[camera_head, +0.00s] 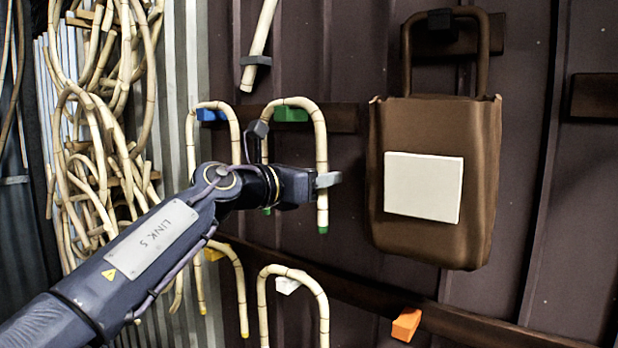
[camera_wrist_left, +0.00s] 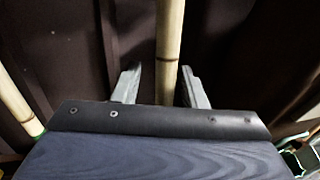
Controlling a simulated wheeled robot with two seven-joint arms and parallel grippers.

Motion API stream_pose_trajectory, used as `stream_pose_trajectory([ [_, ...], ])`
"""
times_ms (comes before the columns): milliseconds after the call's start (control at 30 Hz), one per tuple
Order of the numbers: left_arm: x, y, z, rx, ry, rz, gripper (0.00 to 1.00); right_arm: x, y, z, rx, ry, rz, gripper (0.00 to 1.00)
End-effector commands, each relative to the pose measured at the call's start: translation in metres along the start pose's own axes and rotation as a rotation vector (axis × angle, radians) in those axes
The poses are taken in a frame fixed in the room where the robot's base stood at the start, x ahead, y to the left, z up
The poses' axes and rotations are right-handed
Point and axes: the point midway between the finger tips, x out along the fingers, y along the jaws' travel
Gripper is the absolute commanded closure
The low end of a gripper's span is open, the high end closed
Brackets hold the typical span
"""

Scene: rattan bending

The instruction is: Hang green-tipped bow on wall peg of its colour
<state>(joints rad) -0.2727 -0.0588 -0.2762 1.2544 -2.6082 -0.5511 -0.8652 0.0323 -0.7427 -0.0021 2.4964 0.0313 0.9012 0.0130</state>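The green-tipped bow (camera_head: 320,140) is a pale rattan arch with green ends pointing down. In the head view its top passes over the green wall peg (camera_head: 291,115); I cannot tell whether it bears on it. My left gripper (camera_head: 327,180) is at the bow's right leg, above its green tip. In the left wrist view the leg (camera_wrist_left: 168,45) stands between the two fingers (camera_wrist_left: 158,88), with a visible gap on the left side, so the gripper is open around it. The other leg, with its green tip, shows at the left there (camera_wrist_left: 14,105). My right gripper is not in view.
Other bows hang at the blue peg (camera_head: 211,115), yellow peg (camera_head: 213,254) and white peg (camera_head: 287,285). The orange peg (camera_head: 406,324) is bare. A brown bag (camera_head: 432,235) hangs to the right. Rattan coils (camera_head: 95,140) hang at the left.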

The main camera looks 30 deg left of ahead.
Motion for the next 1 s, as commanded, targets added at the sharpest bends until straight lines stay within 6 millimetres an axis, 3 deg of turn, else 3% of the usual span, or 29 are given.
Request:
stream_pose_trajectory([
  [367,-0.006,0.001,0.0,-0.001,-0.001,0.001,0.57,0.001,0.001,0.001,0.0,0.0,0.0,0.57],
  [733,-0.064,0.003,-0.001,0.0,-0.003,0.002,0.57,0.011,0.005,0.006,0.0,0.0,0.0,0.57],
  [1000,-0.079,0.003,0.0,0.0,-0.002,-0.001,0.57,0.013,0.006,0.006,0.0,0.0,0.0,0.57],
])
